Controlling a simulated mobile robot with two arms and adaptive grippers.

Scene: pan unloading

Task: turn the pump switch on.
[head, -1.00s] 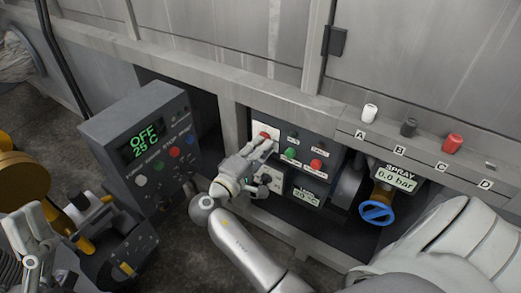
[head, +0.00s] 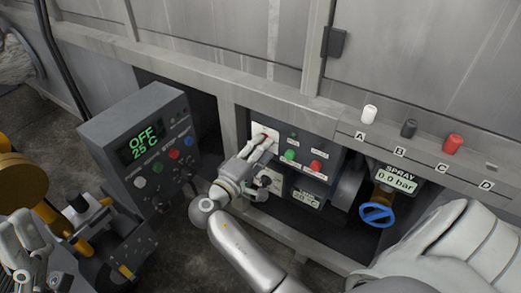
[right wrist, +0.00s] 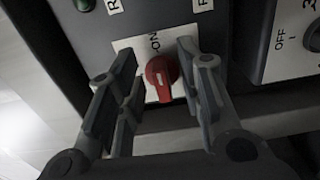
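The pump switch appears to be the red knob (right wrist: 161,75) on a white plate with an ON label, in the right wrist view. Its white mark points toward the bottom of that view. My right gripper (right wrist: 153,72) is open, with one finger on each side of the knob; gaps show between fingers and knob. In the head view the right gripper (head: 263,142) reaches the white plate (head: 258,129) on the dark control panel (head: 320,145), and its fingers largely hide the knob. My left gripper (head: 25,245) is at the lower left, far from the panel; its opening is unclear.
Green (head: 290,155) and red (head: 316,166) buttons sit right of the right gripper. A control box (head: 135,130) reading OFF, 25 C stands left. A blue valve handle (head: 376,214) lies below the SPRAY display (head: 396,178). A metal ledge (head: 345,128) runs above the panel.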

